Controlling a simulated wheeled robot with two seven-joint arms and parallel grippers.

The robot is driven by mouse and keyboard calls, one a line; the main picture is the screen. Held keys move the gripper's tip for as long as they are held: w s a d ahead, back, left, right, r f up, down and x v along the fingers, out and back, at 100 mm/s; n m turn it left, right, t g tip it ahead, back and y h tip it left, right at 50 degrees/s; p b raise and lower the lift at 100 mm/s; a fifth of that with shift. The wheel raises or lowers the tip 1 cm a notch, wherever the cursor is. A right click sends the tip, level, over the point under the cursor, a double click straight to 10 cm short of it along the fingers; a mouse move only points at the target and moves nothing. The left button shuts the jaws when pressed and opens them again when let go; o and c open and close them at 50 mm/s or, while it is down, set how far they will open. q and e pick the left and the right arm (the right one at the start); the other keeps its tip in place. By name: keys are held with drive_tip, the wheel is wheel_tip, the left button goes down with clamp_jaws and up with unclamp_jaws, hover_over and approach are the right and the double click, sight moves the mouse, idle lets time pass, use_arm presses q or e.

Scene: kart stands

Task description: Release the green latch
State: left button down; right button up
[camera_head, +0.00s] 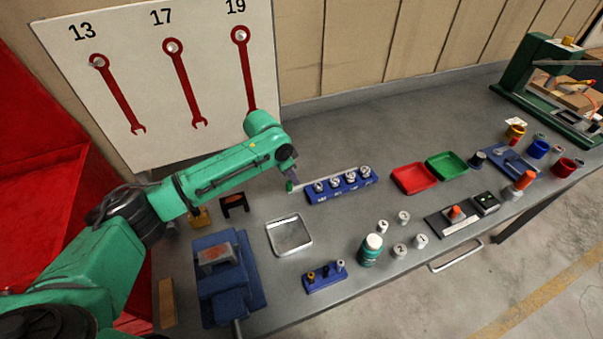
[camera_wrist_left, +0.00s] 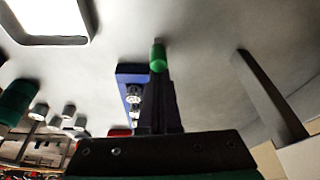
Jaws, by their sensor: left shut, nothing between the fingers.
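The green latch knob (camera_head: 289,186) sits at the left end of a thin pale bar. The bar runs along the back of a blue block (camera_head: 341,191) that holds several metal sockets. My left gripper (camera_head: 292,178) is shut and empty, pointing down right at the knob. In the left wrist view the green knob (camera_wrist_left: 158,57) shows at the tips of the dark fingers (camera_wrist_left: 160,80), with the blue block (camera_wrist_left: 131,70) just beside them. I cannot tell whether the fingertips touch the knob. My right gripper is not in view.
A square metal tray (camera_head: 289,251), a blue vise (camera_head: 228,278) and a dark bracket (camera_head: 233,203) lie nearby. Red (camera_head: 414,192) and green trays (camera_head: 447,165) are to the right. A green bottle (camera_head: 370,250) stands at the front among small cylinders. A wrench board (camera_head: 170,80) stands behind.

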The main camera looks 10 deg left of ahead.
use_arm(q)
drive_tip(key=shift+s, duration=0.1)
drive_tip(key=shift+a+r, duration=0.25)
drive_tip(key=shift+r, duration=0.05)
drive_tip(key=b+v, duration=0.2)
drive_tip(key=v, duration=1.2)
drive_tip(key=shift+d, duration=0.2)
